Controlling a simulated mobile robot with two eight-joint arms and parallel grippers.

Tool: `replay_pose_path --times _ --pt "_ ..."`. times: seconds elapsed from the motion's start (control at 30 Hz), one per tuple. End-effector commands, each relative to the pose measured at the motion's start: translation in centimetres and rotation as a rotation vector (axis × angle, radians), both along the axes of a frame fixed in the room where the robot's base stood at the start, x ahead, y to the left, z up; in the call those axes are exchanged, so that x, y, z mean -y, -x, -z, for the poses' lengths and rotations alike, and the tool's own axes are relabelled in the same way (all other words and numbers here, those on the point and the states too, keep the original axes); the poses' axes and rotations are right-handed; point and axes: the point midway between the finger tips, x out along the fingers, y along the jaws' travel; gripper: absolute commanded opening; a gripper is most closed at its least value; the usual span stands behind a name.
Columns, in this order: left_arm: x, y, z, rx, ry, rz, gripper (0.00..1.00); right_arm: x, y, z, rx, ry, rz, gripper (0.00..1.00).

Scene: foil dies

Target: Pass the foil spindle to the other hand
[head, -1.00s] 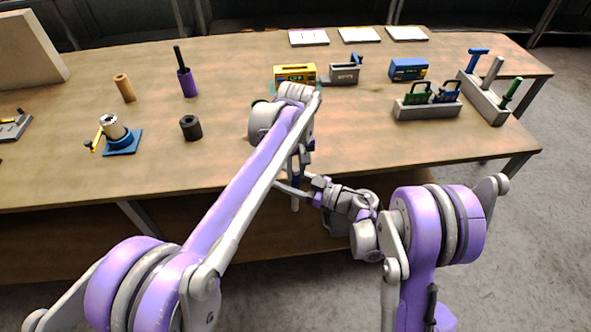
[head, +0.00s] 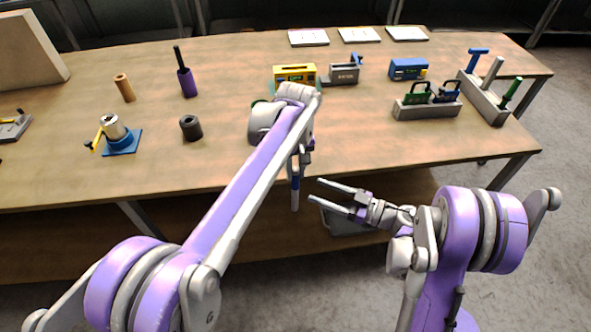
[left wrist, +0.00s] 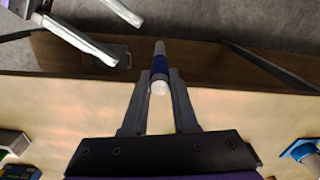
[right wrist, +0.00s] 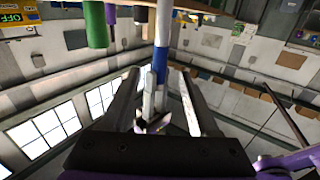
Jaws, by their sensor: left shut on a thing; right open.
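The foil spindle (head: 295,190) is a slim rod with a blue band and a whitish end. It hangs upright beyond the table's front edge. My left gripper (left wrist: 159,76) is shut on it; in the left wrist view its round white end faces the camera. My right gripper (head: 322,190) is open and empty, just right of the spindle, its fingertips pointing at it with a gap. In the right wrist view the spindle (right wrist: 160,62) shows ahead between the open fingers. In the head view my left arm hides most of the left gripper.
The table (head: 240,160) holds a blue-based crank device (head: 121,143), a dark cylinder (head: 191,128), a purple holder (head: 187,84), a yellow box (head: 295,74), a blue box (head: 408,69) and a grey tray (head: 428,110). A grey bin (head: 345,222) sits below, behind the right gripper.

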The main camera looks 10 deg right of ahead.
Motion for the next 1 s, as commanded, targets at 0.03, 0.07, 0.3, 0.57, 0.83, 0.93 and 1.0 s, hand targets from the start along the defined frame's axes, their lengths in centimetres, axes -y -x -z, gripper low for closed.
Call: replay_pose_path --times 0.03,0.07,0.3,0.57,0.83,0.93,1.0 --pt "0.0 0.0 0.0 0.0 0.0 0.0 0.0 0.3 0.2 -0.1 0.001 0.0 0.004 0.61" --pt "0.0 0.0 0.0 0.0 0.0 0.0 0.0 0.4 0.2 -0.2 0.005 -0.001 0.008 0.61" --pt "0.0 0.0 0.0 0.0 0.0 0.0 0.0 1.5 -2.9 -5.9 0.126 -0.032 0.218 0.61" --pt "0.0 0.0 0.0 0.0 0.0 0.0 0.0 7.4 -5.7 -14.7 0.159 -0.029 0.815 0.61" --pt "0.0 0.0 0.0 0.0 0.0 0.0 0.0 11.0 1.3 -10.3 -0.295 0.179 1.192 0.61" --pt "0.0 0.0 0.0 0.0 0.0 0.0 0.0 10.0 5.6 -7.1 -0.506 0.281 1.189 0.61" --pt "0.0 0.0 0.0 0.0 0.0 0.0 0.0 8.9 8.6 -5.1 -0.633 0.347 1.156 0.61"
